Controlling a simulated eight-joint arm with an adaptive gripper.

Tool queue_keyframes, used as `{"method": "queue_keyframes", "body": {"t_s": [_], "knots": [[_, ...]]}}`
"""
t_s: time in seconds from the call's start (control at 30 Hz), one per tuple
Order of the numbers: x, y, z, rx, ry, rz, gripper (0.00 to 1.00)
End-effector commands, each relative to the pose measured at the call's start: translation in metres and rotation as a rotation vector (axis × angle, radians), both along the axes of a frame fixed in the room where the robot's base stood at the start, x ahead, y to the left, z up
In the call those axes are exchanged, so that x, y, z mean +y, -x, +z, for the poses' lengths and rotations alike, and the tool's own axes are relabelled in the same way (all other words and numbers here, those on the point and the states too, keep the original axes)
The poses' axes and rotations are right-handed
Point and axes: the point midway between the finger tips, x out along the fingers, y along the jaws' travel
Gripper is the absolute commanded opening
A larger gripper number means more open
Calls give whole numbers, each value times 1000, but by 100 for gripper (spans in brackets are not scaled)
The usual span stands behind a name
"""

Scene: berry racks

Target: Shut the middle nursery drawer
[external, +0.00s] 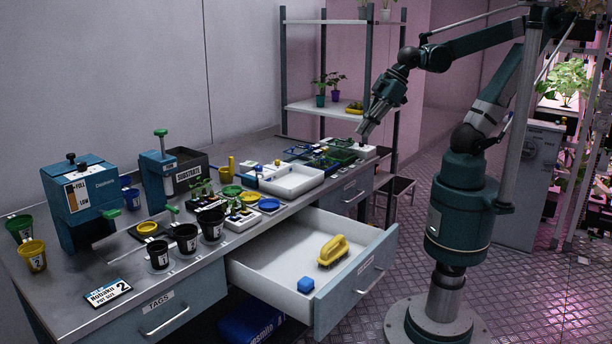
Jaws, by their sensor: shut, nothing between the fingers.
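The middle nursery drawer (270,262) is pulled well out from under the bench. Its grey front panel (352,282) carries a bar handle (372,284). My gripper (363,133) is shut and empty. It points down above the far right end of the bench, up and behind the open drawer, and appears apart from it.
The steel bench (110,262) holds several pots, dispensers and a white tray (291,181). The TAGS drawer (166,312) on the left and the far right drawer (357,188) look shut. A shelf rack (330,107) stands behind. The floor before the open drawer is clear.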

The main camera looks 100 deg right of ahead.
Motion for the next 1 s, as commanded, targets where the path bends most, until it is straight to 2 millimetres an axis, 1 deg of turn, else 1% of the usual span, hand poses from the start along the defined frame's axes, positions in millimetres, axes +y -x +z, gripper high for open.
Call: {"method": "queue_keyframes", "body": {"t_s": [0.03, 0.1, 0.27, 0.57, 0.87, 1.0], "knots": [[7, -8, 2, 7, 14, 29, 0], [14, -17, 4, 19, 37, 70, 0], [33, -37, 8, 45, 90, 165, 0], [72, -74, 10, 90, 187, 343, 0], [118, -110, 5, 133, 283, 522, 0], [143, -126, 0, 152, 327, 606, 0]]}}
